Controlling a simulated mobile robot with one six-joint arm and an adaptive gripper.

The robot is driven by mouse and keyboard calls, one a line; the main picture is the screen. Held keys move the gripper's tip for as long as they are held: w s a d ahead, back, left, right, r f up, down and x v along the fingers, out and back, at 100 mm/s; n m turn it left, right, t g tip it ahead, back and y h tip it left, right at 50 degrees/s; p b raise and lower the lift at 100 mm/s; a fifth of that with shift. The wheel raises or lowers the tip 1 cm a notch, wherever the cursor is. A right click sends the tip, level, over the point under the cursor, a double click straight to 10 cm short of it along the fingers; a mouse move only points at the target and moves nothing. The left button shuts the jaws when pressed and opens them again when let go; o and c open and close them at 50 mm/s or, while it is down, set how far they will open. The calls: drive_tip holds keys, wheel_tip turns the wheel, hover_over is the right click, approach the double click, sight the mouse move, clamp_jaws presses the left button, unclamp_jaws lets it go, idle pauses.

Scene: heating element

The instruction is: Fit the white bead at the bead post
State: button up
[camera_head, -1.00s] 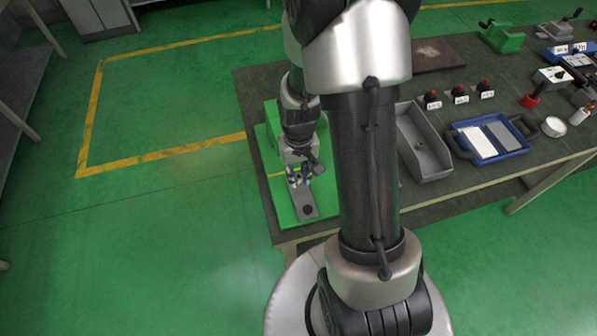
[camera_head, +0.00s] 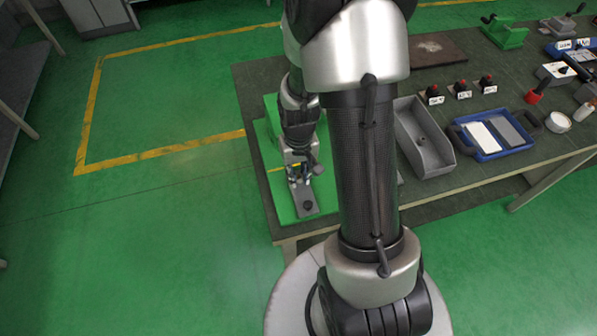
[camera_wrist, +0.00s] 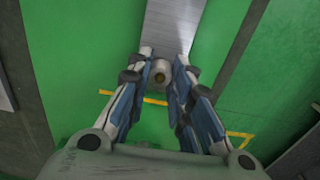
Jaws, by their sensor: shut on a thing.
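In the head view my gripper (camera_head: 299,174) is low over the green board (camera_head: 277,185), at the far end of a grey strip (camera_head: 306,200). The strip also shows just beyond the bead in the wrist view (camera_wrist: 175,25). I cannot make out the bead post, nor whether the bead is around it. In the head view the bead is too small to tell.
A grey open bin (camera_head: 425,150) and a blue tray (camera_head: 493,136) stand right of my arm on the dark workbench (camera_head: 395,100). Several red-knobbed switches (camera_head: 460,88) sit behind them. The green floor left of the bench is clear.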

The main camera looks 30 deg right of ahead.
drive_tip(key=shift+f, duration=0.2)
drive_tip(key=o, duration=0.8)
drive_tip(key=shift+o, duration=0.2)
drive_tip(key=shift+r, duration=0.1)
wheel_tip(320, 180, up, 12)
idle(0.3)
wheel_tip(320, 180, up, 10)
drive_tip(key=n+t, duration=0.1)
drive_tip(key=t, duration=0.1)
hover_over(298, 175)
drive_tip(key=s+a, duration=0.5)
drive_tip(key=a, duration=0.1)
drive_tip(key=s+a+r+n+t, duration=0.2)
drive_tip(key=s+a+r, duration=0.2)
drive_tip(key=s, duration=0.4)
drive_tip(key=shift+s+a+r+t, duration=0.3)
drive_tip(key=shift+r, duration=0.45)
